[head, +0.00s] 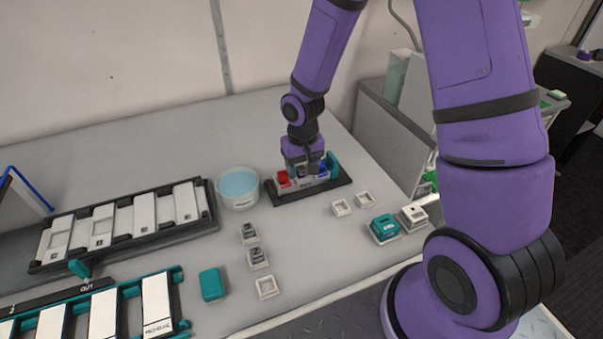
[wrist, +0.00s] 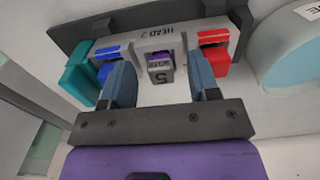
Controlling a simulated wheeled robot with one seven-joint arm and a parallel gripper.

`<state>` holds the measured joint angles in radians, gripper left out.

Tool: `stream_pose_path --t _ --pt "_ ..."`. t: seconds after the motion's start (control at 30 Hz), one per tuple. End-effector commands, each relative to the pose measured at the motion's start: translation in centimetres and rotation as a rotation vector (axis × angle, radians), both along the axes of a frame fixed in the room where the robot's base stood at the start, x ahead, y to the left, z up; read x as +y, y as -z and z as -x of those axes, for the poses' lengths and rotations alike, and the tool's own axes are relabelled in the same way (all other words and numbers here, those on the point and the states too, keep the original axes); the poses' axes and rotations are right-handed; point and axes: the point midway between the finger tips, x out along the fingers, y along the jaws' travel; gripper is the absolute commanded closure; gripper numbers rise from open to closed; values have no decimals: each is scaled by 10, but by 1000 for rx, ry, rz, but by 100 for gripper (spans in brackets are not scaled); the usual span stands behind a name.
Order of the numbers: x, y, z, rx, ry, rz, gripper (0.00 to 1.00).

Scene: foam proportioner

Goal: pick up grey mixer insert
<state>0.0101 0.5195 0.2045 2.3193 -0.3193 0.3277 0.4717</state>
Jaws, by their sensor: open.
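My gripper (wrist: 160,76) is open, with one blue-grey finger to each side of the insert. Gaps show between the fingers and the insert. In the head view my gripper (head: 304,166) is low over the block on its dark base (head: 336,188) and hides much of the insert.
Blue (wrist: 108,60) and red (wrist: 214,50) fittings flank the insert close to the fingers. A teal block (wrist: 84,77) stands at the left. In the head view a water bowl (head: 238,188) is left of the base.

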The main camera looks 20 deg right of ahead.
Motion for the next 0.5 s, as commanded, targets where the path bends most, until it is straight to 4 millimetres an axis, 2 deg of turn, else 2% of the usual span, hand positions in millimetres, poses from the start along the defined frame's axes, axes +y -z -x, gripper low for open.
stream_pose_path --t 0.23,0.43,0.47,0.5 --pt "0 1 0 0 0 0 47" --pt "0 1 0 0 0 0 93" --pt "0 1 0 0 0 0 99" --pt "0 1 0 0 0 0 99"
